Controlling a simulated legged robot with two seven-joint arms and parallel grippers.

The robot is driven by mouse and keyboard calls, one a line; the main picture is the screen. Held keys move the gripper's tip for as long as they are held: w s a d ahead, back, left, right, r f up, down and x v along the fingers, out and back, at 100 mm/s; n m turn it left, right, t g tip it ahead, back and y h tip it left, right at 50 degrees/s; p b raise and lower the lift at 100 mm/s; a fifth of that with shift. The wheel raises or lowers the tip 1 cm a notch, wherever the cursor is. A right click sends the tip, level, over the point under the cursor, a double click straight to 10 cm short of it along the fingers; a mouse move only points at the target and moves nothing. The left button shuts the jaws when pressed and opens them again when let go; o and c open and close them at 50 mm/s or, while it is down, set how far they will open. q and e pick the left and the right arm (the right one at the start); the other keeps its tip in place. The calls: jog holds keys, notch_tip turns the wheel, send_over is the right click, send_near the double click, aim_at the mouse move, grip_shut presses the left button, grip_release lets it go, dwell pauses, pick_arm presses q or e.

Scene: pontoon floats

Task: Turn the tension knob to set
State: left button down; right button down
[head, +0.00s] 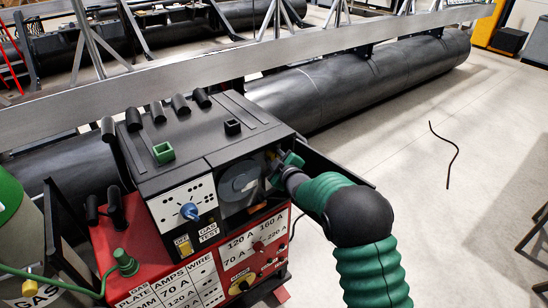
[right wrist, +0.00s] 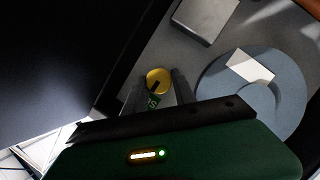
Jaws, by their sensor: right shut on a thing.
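The tension knob (right wrist: 158,78) is yellow with a black mark and sits inside the open bay of the welding machine. In the right wrist view it lies between the fingertips of my right gripper (right wrist: 159,92). A green label with partly hidden lettering shows just below the knob. My right gripper also shows in the head view (head: 279,166), reaching into the bay from the right and shut on the knob. There the gripper hides most of the knob. The knob's setting cannot be read. My left gripper is not in view.
The welding machine (head: 178,164) has a dark top with a green box and a small black box. A blue-grey wire spool (right wrist: 245,95) sits beside the knob. A bay door (head: 340,165) stands open to the right. Black pontoon floats (head: 375,75) lie behind. A green gas cylinder stands left.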

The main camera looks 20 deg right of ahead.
jog(key=shift+s+f, duration=0.15)
jog(key=shift+f, duration=0.3)
jog(key=c, duration=1.4)
grip_release()
jog(key=o, duration=0.4)
jog(key=shift+d, duration=0.1)
jog(key=shift+r, duration=0.2)
jog(key=b+v, duration=0.1)
jog(key=v, duration=1.5)
jog(key=shift+s+r, duration=0.15)
jog(key=shift+s, duration=0.1)
